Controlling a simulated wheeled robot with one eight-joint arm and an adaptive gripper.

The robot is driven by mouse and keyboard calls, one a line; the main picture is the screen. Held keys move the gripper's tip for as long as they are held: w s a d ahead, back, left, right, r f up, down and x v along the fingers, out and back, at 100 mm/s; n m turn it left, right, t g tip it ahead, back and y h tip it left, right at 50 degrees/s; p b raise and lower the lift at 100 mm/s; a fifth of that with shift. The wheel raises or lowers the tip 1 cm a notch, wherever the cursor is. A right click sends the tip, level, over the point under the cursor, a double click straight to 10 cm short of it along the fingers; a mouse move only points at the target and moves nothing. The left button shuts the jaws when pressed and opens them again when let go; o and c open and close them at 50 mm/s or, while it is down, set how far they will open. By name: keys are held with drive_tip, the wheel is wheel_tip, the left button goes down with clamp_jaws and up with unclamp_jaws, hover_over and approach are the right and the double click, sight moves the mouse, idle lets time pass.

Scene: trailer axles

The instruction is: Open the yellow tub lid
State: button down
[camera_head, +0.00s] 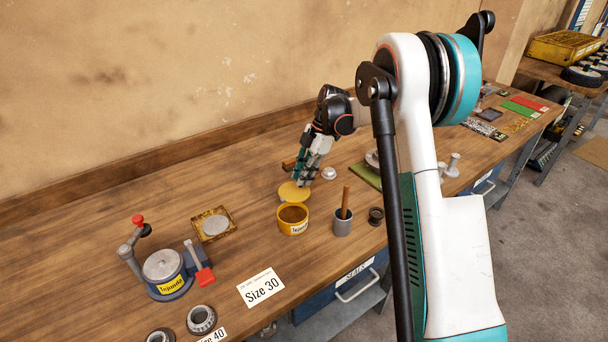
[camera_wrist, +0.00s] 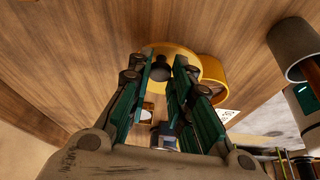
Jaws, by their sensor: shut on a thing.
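The yellow tub (camera_head: 292,226) stands on the wooden bench with its top open and brown contents showing. Its round yellow lid (camera_head: 290,193) is off the tub, just behind it. My gripper (camera_head: 303,181) is over the lid, fingers pointing down. In the wrist view, my gripper (camera_wrist: 162,66) has its green-padded fingers on either side of the dark knob of the lid (camera_wrist: 188,57), shut on it. The tub (camera_wrist: 211,73) shows beside the lid there, partly hidden behind it. I cannot tell whether the lid touches the bench.
A grey cup (camera_head: 342,228) with a wooden handle in it stands right of the tub, near a dark ring (camera_head: 376,216). A yellow tray (camera_head: 202,216) with a grey disc and a blue-based device (camera_head: 169,284) are at left. A "Size 30" card (camera_head: 261,288) lies in front.

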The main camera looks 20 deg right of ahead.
drive_tip(key=shift+a, duration=0.1)
drive_tip(key=c, duration=1.4)
unclamp_jaws()
drive_tip(key=v, duration=1.2)
